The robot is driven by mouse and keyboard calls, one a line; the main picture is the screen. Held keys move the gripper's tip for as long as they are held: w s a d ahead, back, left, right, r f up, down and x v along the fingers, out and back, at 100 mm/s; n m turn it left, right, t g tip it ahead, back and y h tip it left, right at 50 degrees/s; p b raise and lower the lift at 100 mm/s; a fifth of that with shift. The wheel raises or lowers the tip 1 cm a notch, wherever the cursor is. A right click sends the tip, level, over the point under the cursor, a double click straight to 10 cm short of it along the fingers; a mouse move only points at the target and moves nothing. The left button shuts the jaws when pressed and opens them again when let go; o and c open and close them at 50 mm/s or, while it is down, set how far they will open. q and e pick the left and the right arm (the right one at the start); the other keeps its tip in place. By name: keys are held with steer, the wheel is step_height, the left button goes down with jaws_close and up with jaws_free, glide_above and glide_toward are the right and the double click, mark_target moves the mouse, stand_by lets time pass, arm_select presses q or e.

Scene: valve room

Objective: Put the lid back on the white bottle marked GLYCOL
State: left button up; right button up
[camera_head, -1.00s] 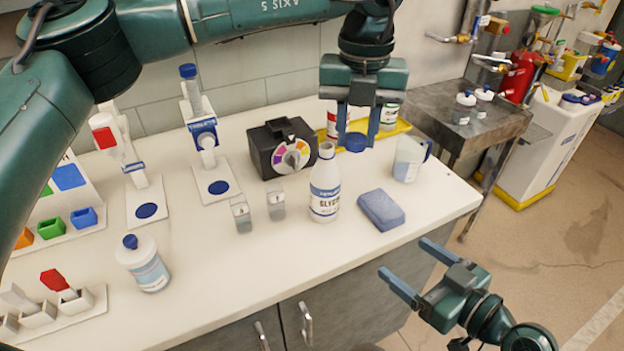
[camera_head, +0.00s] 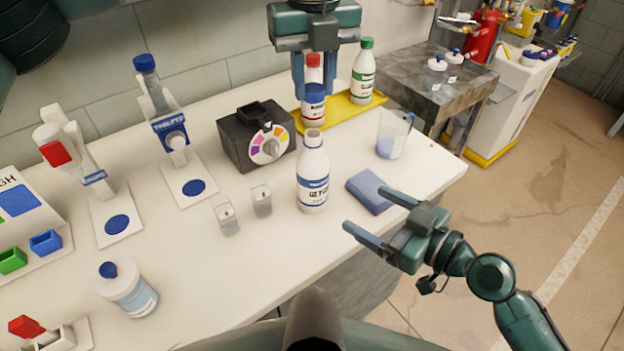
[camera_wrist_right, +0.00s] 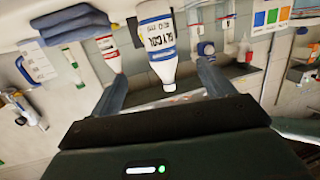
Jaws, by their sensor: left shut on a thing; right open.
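The white GLYCOL bottle (camera_head: 313,185) stands upright on the bench, its neck bare and open at the top. In the right wrist view it appears upside down (camera_wrist_right: 158,38) beyond the fingers. My left gripper (camera_head: 315,84) is shut on the blue lid (camera_head: 315,95), which appears above the bottle mouth in the head view, apart from it. Their exact alignment in depth cannot be told. My right gripper (camera_head: 364,207) is open and empty, to the right of the bottle near the bench's front edge, its fingers pointing toward the bottle. It also shows in the right wrist view (camera_wrist_right: 162,82).
Behind are a black dial box (camera_head: 255,140) and a yellow tray (camera_head: 340,112) with red-capped and green-capped bottles. A blue-capped bottle (camera_head: 128,290) stands front left.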

mark_target(325, 186)
steer(key=x, duration=1.2)
steer(key=shift+c, duration=0.3)
steer(key=c, duration=1.4)
arm_select(q)
steer(key=shift+f, duration=2.5)
steer(key=shift+f, duration=0.9)
steer(key=shift+f, duration=0.55)
